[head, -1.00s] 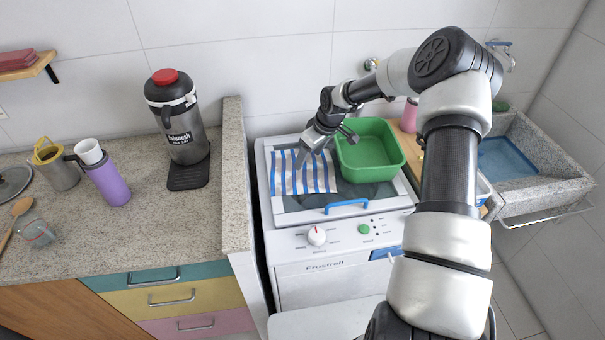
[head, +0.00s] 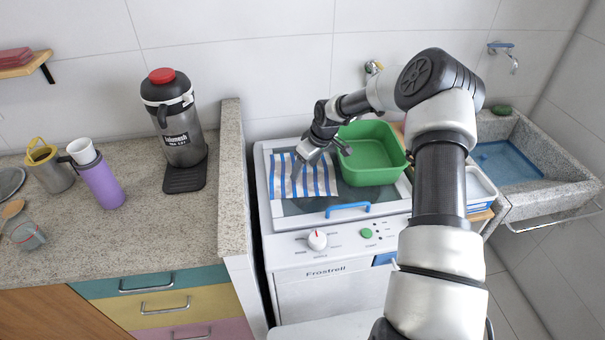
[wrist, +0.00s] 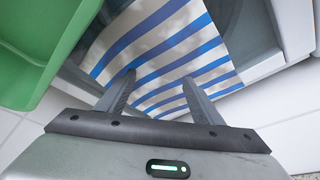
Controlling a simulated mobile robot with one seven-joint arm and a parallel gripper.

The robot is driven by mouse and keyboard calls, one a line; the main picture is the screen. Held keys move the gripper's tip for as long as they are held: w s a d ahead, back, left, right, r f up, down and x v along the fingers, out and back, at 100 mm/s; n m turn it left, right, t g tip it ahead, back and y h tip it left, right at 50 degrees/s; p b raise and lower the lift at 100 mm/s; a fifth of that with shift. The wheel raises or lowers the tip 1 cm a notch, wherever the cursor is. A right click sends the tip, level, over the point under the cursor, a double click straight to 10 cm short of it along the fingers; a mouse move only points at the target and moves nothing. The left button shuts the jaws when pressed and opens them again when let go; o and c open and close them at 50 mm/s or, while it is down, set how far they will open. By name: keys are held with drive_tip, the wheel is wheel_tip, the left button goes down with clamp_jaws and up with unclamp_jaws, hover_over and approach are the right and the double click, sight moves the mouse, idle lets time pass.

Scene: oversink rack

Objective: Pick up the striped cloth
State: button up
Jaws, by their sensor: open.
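The blue-and-white striped cloth (head: 312,180) lies flat on the lid of the white washing machine, left of the green basin. In the wrist view the cloth (wrist: 165,40) spreads beyond and between my fingers. My gripper (head: 322,160) hangs over the back part of the cloth, and it also shows in the wrist view (wrist: 158,90) with its two fingers apart and nothing between them but the cloth behind. I cannot tell whether the fingertips touch the cloth.
The green basin (head: 372,172) stands right beside the cloth on the machine (head: 330,245). A blue lid handle (head: 348,209) is in front. A raised granite edge (head: 232,170) bounds the left. A stone sink (head: 545,190) is at the right.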

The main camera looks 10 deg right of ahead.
clamp_jaws()
idle(0.4)
wheel_tip(320, 180, up, 12)
drive_tip(key=p, duration=0.5)
drive_tip(key=shift+p, duration=0.4)
wheel_tip(320, 180, up, 9)
drive_tip(key=p, duration=0.2)
